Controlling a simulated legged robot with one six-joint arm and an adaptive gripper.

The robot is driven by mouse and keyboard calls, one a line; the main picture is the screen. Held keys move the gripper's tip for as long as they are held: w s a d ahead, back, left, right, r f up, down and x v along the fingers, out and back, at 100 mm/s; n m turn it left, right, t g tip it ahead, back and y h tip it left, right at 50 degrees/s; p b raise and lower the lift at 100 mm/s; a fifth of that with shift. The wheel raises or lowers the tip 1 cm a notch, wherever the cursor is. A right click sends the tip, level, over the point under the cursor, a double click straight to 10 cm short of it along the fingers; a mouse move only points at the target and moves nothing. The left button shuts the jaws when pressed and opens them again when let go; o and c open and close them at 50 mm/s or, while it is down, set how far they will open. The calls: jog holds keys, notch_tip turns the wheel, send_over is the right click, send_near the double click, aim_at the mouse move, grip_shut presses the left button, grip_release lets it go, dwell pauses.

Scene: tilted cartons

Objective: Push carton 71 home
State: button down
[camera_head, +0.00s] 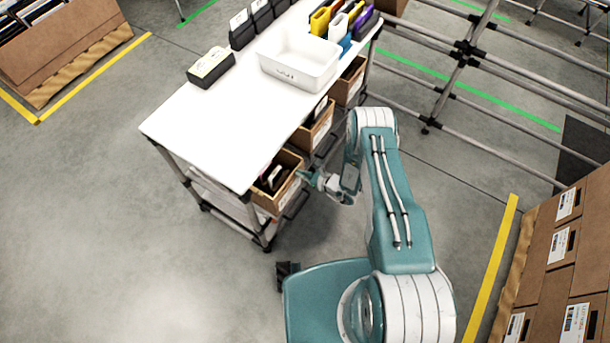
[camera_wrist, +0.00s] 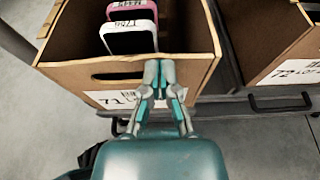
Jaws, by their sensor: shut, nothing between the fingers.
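Carton 71 (camera_wrist: 85,78) is an open brown cardboard box with a hand slot and a white label in the wrist view. It holds a white-topped and a pink-topped item (camera_wrist: 130,30). In the head view the same carton (camera_head: 288,190) sits on the cart's lower shelf at the near end, tilted, its front sticking out a little. My gripper (camera_wrist: 158,66) is shut and empty, its fingertips at the carton's front wall, right of the hand slot and partly covering the label. I cannot tell whether they touch. In the head view my gripper (camera_head: 306,176) is small beside the carton front.
Carton 72 (camera_wrist: 290,62) stands to the right of carton 71 with a gap between. The shelf edge with dark handles (camera_wrist: 280,104) runs below. The white cart top (camera_head: 215,130) carries a white bin (camera_head: 298,58). Stacked cartons (camera_head: 560,265) stand at the right; open floor lies left.

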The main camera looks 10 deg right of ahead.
jog(key=shift+a, duration=0.1)
jog(key=w+a, duration=0.3)
jog(key=shift+a, duration=0.35)
jog(key=shift+w, duration=0.1)
